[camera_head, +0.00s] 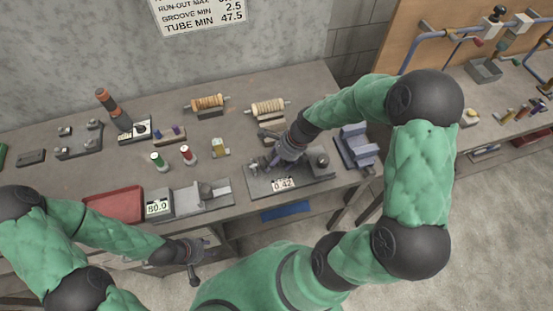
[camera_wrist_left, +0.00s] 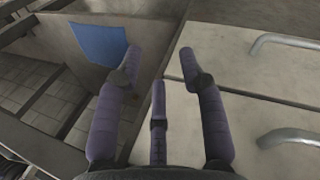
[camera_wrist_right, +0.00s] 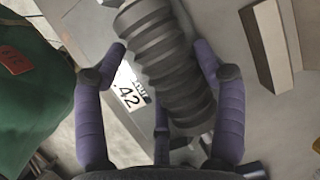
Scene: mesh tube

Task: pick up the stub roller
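A dark grey ribbed roller (camera_wrist_right: 168,60), which looks like the stub roller, lies at an angle in the right wrist view. In the head view it is mostly hidden by my right gripper (camera_head: 278,160), which points down over the grey fixture (camera_head: 318,180) marked 0.42. My right gripper, also in the right wrist view (camera_wrist_right: 162,55), is open with fingers to either side of the roller. I cannot tell if they touch it. My left gripper (camera_head: 208,252) hangs in front of the bench, open and empty in the left wrist view (camera_wrist_left: 158,60).
A red tray (camera_head: 114,205), a gauge fixture marked 80.0 (camera_head: 205,200) and small coloured bottles (camera_head: 187,155) stand to the left. A blue-grey block fixture (camera_head: 355,145) is right of my right gripper.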

